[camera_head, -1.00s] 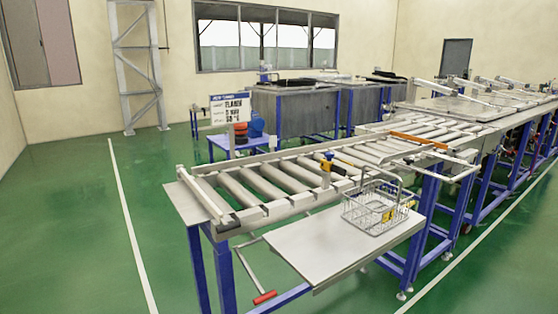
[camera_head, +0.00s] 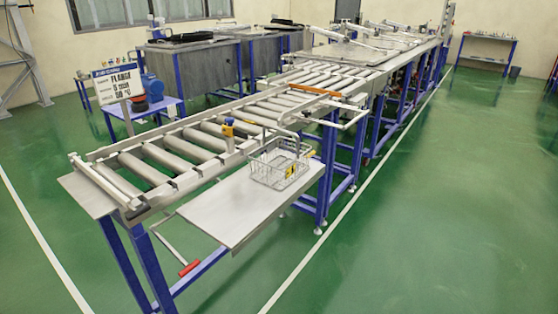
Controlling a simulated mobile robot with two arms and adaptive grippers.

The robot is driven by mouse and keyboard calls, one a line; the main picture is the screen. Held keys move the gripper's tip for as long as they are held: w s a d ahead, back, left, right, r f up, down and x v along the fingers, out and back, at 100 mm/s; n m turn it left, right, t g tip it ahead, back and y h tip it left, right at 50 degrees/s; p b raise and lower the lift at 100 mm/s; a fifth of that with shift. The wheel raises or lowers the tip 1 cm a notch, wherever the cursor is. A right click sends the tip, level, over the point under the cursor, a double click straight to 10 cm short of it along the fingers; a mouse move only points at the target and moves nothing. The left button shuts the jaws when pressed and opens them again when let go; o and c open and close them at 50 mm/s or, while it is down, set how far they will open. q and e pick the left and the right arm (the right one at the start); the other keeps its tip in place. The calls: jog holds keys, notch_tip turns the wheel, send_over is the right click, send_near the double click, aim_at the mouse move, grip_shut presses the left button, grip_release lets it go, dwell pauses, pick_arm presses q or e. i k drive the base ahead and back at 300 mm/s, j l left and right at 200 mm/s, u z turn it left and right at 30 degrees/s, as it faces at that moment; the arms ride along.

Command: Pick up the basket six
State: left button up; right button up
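A wire basket (camera_head: 279,168) stands upright on the right end of a grey side shelf. The basket looks empty. The grey shelf (camera_head: 222,212) sits along the front of a roller conveyor. Neither of my grippers shows in the head view, and nothing touches the basket.
The roller conveyor (camera_head: 190,147) on blue legs runs to the back right. A red-ended lever (camera_head: 188,268) juts below the shelf. Grey tanks (camera_head: 190,66) and a "FLANGE" sign (camera_head: 113,84) stand behind. Green floor (camera_head: 420,220) is clear at right.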

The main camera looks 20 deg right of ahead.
aim_at(271, 145)
jog(key=i+z, duration=0.35)
jog(key=i+j+z, duration=0.25)
jog(key=i+z, duration=0.15)
